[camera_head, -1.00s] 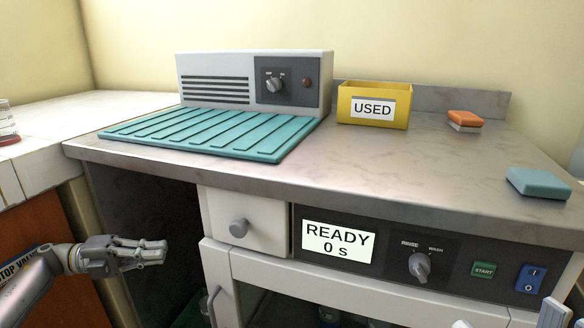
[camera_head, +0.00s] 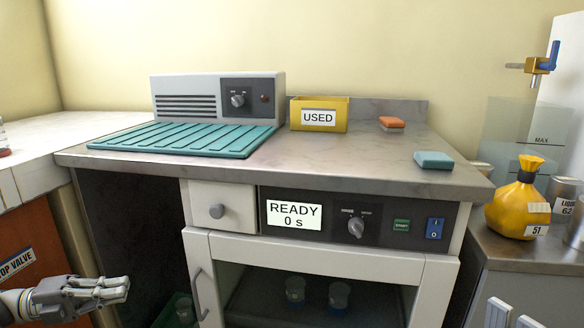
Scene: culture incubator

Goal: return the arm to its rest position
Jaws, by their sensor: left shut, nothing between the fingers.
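My left gripper (camera_head: 122,288) is at the lower left of the head view, pointing right. Its fingers are together with nothing between them. It is in front of the dark open space under the left part of the counter, below the worktop and apart from the drawer. My right gripper is not in view.
A metal counter (camera_head: 330,165) carries a teal ribbed mat (camera_head: 185,139), a grey control box, a yellow USED bin (camera_head: 320,127) and two sponges. Below are a drawer (camera_head: 232,208), a READY 0 s panel and an open cabinet with cups. A yellow bag (camera_head: 518,212) stands right.

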